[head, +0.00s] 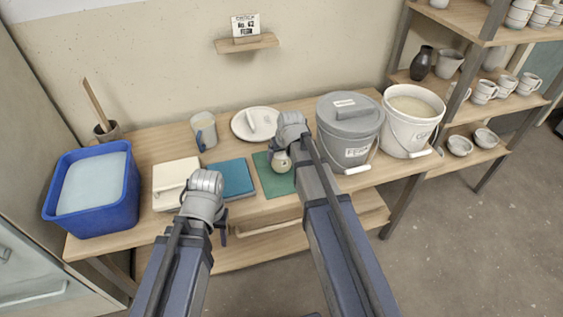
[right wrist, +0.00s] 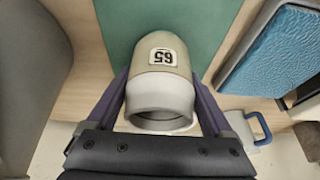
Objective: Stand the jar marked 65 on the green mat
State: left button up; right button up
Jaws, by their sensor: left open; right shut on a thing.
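The jar marked 65 (right wrist: 165,72) is a cream jar with a white rim and a black-on-white 65 label; it sits between the fingers of my right gripper (right wrist: 164,103). In the head view the jar (head: 281,162) shows just below that gripper, at the back part of the green mat (head: 275,184). The mat also fills the top of the right wrist view (right wrist: 190,22). I cannot tell whether the jar's base touches the mat. My left gripper (head: 222,232) is open and empty, in front of the white and teal slabs.
A grey lidded bucket (head: 347,125) stands close right of the mat, and a white bucket (head: 409,122) beyond it. A teal slab (head: 233,178) lies left of the mat. A white plate (head: 246,123), a jug (head: 203,129) and a blue tub (head: 128,203) share the table.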

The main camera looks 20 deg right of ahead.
jog(key=shift+f, duration=0.55)
pick_arm(q)
jog(key=shift+f, duration=0.4)
pick_arm(e)
jog(key=shift+r, duration=0.15)
pick_arm(q)
jog(key=shift+f, duration=0.15)
pick_arm(e)
jog(key=o, duration=1.5)
jog(key=p+v, duration=1.1)
jog(key=v, duration=0.1)
pick_arm(q)
notch_tip(320, 180, up, 11)
jog(key=shift+r, duration=0.2)
pick_arm(e)
jog(key=s+a+n+g, duration=0.1)
jog(key=s+a+g, duration=0.1)
jog(key=s+a, duration=0.5)
jog(key=s+a+f+n+g+h, duration=0.1)
jog(key=s+a, duration=0.5)
jog(key=s, duration=0.6)
jog(key=shift+s+a+f+n+g+h, duration=0.3)
jog(key=shift+s+a+n+g, duration=0.1)
jog(key=shift+n+g, duration=0.4)
